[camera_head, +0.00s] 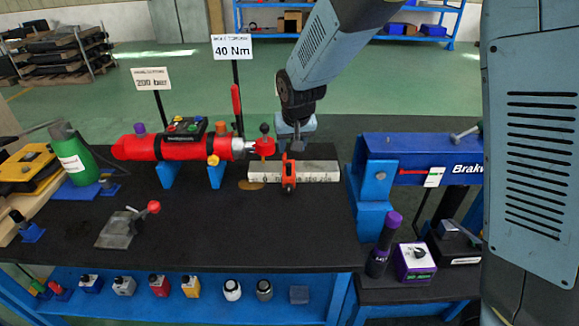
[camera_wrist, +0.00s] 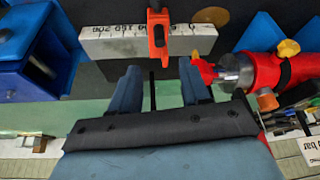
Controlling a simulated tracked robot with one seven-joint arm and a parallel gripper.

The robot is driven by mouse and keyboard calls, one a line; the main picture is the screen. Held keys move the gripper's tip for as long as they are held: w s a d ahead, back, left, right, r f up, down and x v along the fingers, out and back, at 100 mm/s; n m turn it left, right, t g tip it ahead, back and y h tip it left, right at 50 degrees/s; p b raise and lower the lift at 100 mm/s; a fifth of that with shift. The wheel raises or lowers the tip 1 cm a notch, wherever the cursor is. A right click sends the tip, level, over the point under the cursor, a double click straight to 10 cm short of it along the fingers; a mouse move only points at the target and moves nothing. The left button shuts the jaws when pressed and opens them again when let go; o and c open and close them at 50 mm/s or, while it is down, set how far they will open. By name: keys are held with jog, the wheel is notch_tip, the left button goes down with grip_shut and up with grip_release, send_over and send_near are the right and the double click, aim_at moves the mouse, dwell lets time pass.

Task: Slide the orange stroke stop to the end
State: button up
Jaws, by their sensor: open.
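The orange stroke stop (camera_head: 289,175) sits around the pale scale bar (camera_head: 322,172), near the middle of its visible length. In the wrist view the stop (camera_wrist: 158,36) stands ahead of my fingers, on the scale bar (camera_wrist: 110,40), whose numbers read upside down. My gripper (camera_head: 296,132) is above and just behind the bar in the head view. In the wrist view my gripper (camera_wrist: 160,82) is open, with two blue-grey fingers apart and nothing between them. The stop appears clear of both fingers.
A red cylinder (camera_head: 180,145) with a rod and red-knobbed part (camera_head: 264,141) lies left of the bar. A blue block (camera_head: 375,175) stands right of it. The black bench top (camera_head: 240,225) in front is mostly clear.

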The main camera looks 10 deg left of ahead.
aim_at(289, 164)
jog(key=x, duration=1.2)
grip_shut()
dwell(0.5)
